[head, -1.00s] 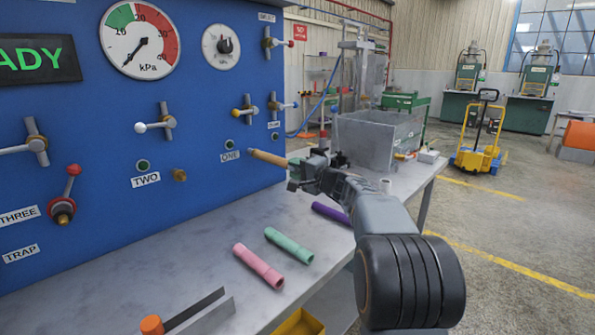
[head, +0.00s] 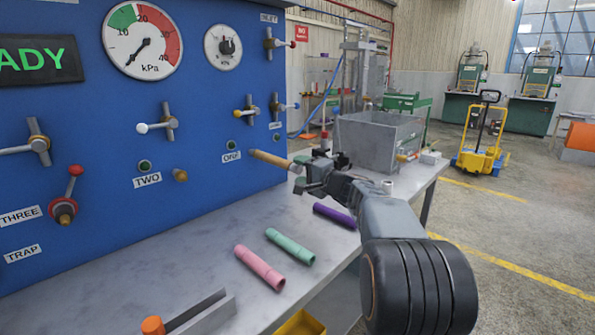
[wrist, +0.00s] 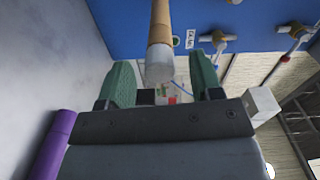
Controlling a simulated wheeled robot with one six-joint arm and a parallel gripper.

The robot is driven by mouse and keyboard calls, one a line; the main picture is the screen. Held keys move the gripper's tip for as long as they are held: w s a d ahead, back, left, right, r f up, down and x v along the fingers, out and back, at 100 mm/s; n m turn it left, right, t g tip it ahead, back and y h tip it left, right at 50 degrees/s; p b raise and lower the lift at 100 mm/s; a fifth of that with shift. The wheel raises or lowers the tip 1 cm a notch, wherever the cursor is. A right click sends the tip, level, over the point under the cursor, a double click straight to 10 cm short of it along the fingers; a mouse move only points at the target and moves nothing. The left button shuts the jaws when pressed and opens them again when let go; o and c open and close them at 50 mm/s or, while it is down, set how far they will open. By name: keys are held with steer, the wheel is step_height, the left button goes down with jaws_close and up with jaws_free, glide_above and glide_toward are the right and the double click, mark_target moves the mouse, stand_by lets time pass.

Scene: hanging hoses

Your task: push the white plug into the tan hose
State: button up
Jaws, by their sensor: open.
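The tan hose (head: 268,158) sticks out from the blue panel beside the label ONE. It also shows in the wrist view (wrist: 160,25), coming down from the top. A pale white piece, which looks like the white plug (wrist: 160,66), sits at its near end, in line with it; how deep it sits I cannot tell. My gripper (wrist: 160,62) is open, with one green finger on each side of the white piece and a gap to both. In the head view my gripper (head: 298,174) is just right of the hose's free end.
Pink (head: 259,268), green (head: 290,246) and purple (head: 334,216) tubes lie on the grey bench (head: 210,250). A grey bin (head: 375,142) stands at the back of the bench. Several valve handles stick out from the blue panel (head: 95,110). The bench between panel and tubes is clear.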

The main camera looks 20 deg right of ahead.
steer(key=v, duration=1.2)
steer(key=s+a+r+n+g+p, duration=0.1)
steer(key=s+a+n+g+p, duration=0.2)
steer(key=a+p, duration=0.35)
steer(key=s+a+r+n+g+p, duration=0.1)
steer(key=s+a+n+g+p, duration=0.15)
steer(key=a+g+p, duration=0.4)
steer(key=s+a+n+g+h+p, duration=0.1)
steer(key=s+n+h+p, duration=0.2)
steer(key=s+p, duration=0.3)
steer(key=s+a+r+n+g+h+p, duration=0.1)
steer(key=s+a+n+g+h+p, duration=0.1)
steer(key=s, duration=0.7)
steer(key=shift+a+r+n+h+p, duration=0.3)
steer(key=shift+n+h+p, duration=0.75)
steer(key=shift+p, duration=0.85)
steer(key=shift+s+m, duration=0.1)
steer(key=shift+m, duration=0.2)
